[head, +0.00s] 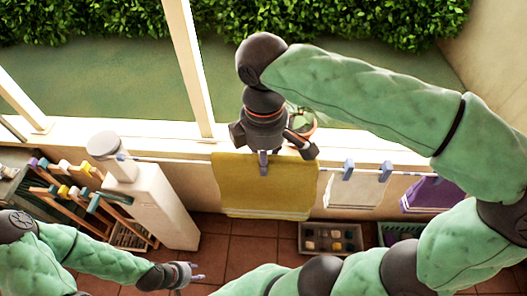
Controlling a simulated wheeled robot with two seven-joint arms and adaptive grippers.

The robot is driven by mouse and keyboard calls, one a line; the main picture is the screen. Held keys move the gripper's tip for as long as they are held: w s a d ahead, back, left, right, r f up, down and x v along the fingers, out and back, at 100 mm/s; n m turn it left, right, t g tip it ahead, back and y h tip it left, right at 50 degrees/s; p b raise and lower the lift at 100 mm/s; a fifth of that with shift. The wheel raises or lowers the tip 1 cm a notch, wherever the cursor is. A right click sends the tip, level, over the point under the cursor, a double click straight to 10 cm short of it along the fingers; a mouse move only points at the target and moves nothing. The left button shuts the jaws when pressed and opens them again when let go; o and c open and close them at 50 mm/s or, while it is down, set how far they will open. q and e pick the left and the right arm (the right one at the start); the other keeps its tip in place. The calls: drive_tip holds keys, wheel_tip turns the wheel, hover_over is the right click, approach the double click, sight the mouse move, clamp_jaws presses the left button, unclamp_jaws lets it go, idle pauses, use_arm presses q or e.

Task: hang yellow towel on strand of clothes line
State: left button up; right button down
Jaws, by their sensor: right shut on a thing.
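The yellow towel (265,192) hangs spread out and nearly flat in the middle of the head view, with pale stripes near its lower edge. My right gripper (263,163) is at the middle of its top edge, shut on the towel from above. The clothes line (185,160) runs from the white post to the right and meets the towel just below its top edge. The line is hidden behind or under the cloth, and I cannot tell whether the towel is folded over it. My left gripper (196,272) is low at the left, open and empty, away from the towel.
A white cloth (353,192) and a purple cloth (431,196) hang to the right, with blue pegs (348,169). A potted plant (303,122) stands on the ledge behind my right gripper. A white post (150,205) and a coloured rack (70,190) are left. Crates (304,251) sit below.

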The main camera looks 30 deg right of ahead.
drive_tip(key=w+d+f+p, duration=0.1)
drive_tip(key=w+d, duration=0.6)
drive_tip(key=w, duration=0.3)
drive_tip(key=shift+w, duration=0.25)
drive_tip(key=shift+w+d+p, duration=0.15)
drive_tip(key=shift+p, duration=0.15)
drive_tip(key=shift+w+d+p, duration=0.4)
drive_tip(key=shift+w+d, duration=0.2)
drive_tip(key=shift+w, duration=0.25)
drive_tip(key=shift+w+d+p, duration=0.4)
drive_tip(key=shift+w+d, duration=0.15)
drive_tip(key=shift+w, duration=0.3)
drive_tip(key=shift+f, duration=0.1)
wheel_tip(320, 180, down, 28)
drive_tip(key=b, duration=1.8)
drive_tip(key=shift+f+b, duration=0.2)
drive_tip(key=shift+b, duration=0.1)
